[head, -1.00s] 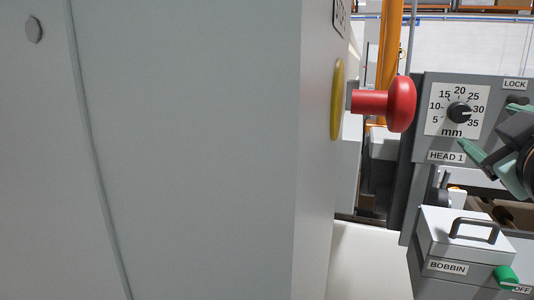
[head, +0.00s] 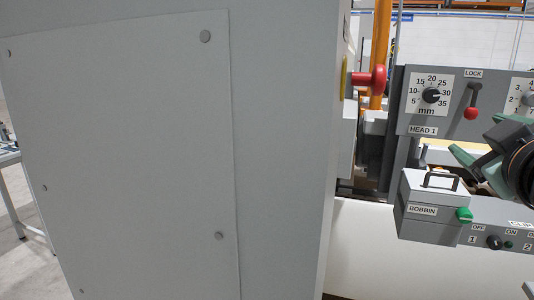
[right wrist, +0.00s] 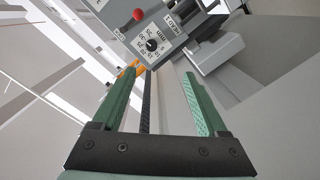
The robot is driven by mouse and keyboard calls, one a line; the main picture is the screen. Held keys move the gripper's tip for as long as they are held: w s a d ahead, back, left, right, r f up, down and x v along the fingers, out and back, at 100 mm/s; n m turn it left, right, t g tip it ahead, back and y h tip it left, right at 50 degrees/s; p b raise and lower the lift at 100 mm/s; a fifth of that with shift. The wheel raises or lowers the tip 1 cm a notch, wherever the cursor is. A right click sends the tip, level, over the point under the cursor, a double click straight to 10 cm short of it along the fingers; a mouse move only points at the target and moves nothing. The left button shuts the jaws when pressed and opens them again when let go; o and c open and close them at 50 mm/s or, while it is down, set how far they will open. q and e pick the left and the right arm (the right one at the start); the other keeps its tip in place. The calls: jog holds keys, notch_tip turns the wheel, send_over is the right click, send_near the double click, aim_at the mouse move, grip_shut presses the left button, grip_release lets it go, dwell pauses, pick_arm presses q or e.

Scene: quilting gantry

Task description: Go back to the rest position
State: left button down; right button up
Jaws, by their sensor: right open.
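My right gripper (head: 462,170) is at the right edge of the head view, in front of the machine head panel. Its green fingers also show in the right wrist view (right wrist: 165,95), spread wide with nothing between them. The HEAD 1 panel (head: 452,127) carries a black mm dial (head: 432,95) and a lock lever with a red knob (head: 472,102). In the right wrist view the dial (right wrist: 152,45) lies beyond the fingertips. My left gripper is not in view.
A large grey cabinet (head: 280,130) fills the left and middle. A red mushroom button (head: 377,81) sticks out beside it. A BOBBIN box (head: 425,205) with a handle and green knob stands below the panel. A table (head: 12,160) shows at far left.

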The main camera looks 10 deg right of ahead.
jog(key=w+d+f+g+y, duration=0.2)
jog(key=f, duration=1)
jog(key=w+d+f+g+y, duration=0.1)
jog(key=d+f+g, duration=0.2)
jog(key=f, duration=0.8)
jog(key=s+a+f+g+y, duration=0.1)
jog(key=s+a+f, duration=0.1)
jog(key=f, duration=0.6)
jog(key=s+a+f+g+y, duration=0.1)
jog(key=s+a+f+g, duration=0.15)
jog(key=f, duration=0.65)
jog(key=s+a+f+m+g+y, duration=0.1)
jog(key=s+a+f+g+y, duration=0.2)
jog(key=s+a+f, duration=1.05)
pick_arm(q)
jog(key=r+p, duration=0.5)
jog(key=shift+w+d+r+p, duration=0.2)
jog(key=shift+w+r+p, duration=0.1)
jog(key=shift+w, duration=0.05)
pick_arm(e)
jog(key=w+a+f+t+y, duration=0.2)
jog(key=w+a+f+t, duration=0.2)
jog(key=w+a+t, duration=0.1)
jog(key=shift+a+f+t+y, duration=0.35)
jog(key=shift+a+y, duration=0.05)
jog(key=shift+a, duration=0.05)
